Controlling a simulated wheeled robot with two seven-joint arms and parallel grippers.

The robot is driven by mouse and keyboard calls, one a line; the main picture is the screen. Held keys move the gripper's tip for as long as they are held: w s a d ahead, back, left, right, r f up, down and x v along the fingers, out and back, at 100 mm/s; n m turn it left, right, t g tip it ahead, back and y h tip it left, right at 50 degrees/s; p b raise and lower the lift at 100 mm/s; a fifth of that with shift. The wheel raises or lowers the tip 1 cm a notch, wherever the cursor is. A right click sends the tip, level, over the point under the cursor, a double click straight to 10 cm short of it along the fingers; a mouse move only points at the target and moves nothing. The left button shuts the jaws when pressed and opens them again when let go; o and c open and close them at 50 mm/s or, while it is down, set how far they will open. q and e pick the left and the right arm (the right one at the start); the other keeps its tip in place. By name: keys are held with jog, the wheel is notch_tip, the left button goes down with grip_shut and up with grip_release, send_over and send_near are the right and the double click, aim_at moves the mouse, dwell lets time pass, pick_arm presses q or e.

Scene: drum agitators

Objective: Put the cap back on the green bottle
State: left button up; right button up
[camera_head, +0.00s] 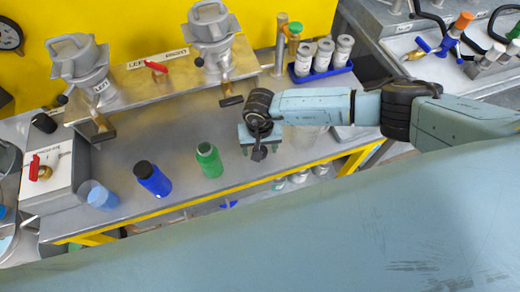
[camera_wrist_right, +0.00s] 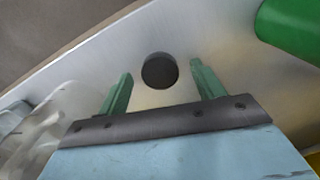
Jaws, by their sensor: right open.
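The green bottle (camera_head: 209,160) stands upright on the grey bench near its front edge, and no cap shows on it. Part of the green bottle (camera_wrist_right: 290,28) also shows at the top right of the right wrist view. A round dark cap (camera_wrist_right: 160,71) lies on the bench in the right wrist view, ahead of and between the fingertips. My right gripper (camera_head: 259,149) is to the right of the green bottle, pointing down at the bench. In the wrist view its two green fingers (camera_wrist_right: 162,80) are open, apart from the cap. My left gripper is not in view.
A blue bottle (camera_head: 154,180) with a black top stands left of the green bottle, with a blue translucent cup (camera_head: 102,197) further left. A blue rack (camera_head: 320,69) of white containers stands behind. A metal stand (camera_head: 165,80) with two hoppers occupies the back.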

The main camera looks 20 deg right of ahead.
jog(key=shift+f, duration=0.15)
jog(key=c, duration=1)
jog(key=shift+c, duration=0.2)
notch_tip(320, 180, up, 10)
jog(key=shift+d, duration=0.1)
